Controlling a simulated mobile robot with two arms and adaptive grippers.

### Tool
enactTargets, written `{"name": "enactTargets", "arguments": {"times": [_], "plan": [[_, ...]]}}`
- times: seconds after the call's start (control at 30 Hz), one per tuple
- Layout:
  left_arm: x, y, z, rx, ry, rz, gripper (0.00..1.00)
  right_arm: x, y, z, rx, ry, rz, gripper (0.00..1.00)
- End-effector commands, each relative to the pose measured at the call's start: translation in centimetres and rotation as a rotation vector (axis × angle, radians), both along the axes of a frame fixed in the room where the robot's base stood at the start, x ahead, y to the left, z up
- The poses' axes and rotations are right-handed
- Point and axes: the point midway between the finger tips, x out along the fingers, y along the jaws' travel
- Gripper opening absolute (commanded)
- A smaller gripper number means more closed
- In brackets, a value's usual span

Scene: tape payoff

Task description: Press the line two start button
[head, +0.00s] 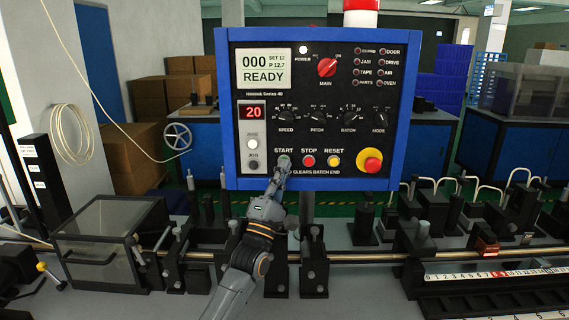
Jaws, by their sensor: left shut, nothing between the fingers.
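A blue-framed control panel (350,112) stands in front of me, and its screen (263,67) reads 000 and READY. The green start button (284,160) sits at the lower left of the panel under the word START. A red stop button (308,160) and a yellow reset button (333,160) are to its right. My left gripper (282,168) is shut and empty, its tips at the start button and covering its lower part. I cannot tell whether they touch it. No label for line two is readable. My right gripper is not in view.
A red emergency knob (372,162) on a yellow base is at the panel's lower right. Below the panel, black fixtures and a metal rail (370,257) run across the bench. A clear-sided box (110,245) stands at the left. A ruler strip (500,274) lies at the right.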

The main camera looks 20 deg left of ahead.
Motion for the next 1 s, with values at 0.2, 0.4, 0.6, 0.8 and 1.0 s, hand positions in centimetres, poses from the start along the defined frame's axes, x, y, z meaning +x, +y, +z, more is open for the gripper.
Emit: {"name": "enactTargets", "arguments": {"times": [0.2, 0.4, 0.6, 0.8, 1.0], "plan": [[0.00, -0.01, -0.01, 0.000, 0.000, 0.000, 0.00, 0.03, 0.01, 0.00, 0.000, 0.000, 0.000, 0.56], [0.00, -0.01, -0.01, 0.000, 0.000, 0.000, 0.00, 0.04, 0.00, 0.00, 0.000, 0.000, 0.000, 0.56], [0.24, 0.07, -0.07, 0.000, -0.001, 0.000, 0.00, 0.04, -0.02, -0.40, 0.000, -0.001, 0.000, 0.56], [0.85, 0.25, -0.07, 0.000, 0.000, 0.000, 0.00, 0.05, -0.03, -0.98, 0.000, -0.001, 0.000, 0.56], [0.87, 0.26, 0.02, 0.000, 0.001, 0.000, 0.00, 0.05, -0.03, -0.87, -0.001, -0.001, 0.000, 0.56]]}}
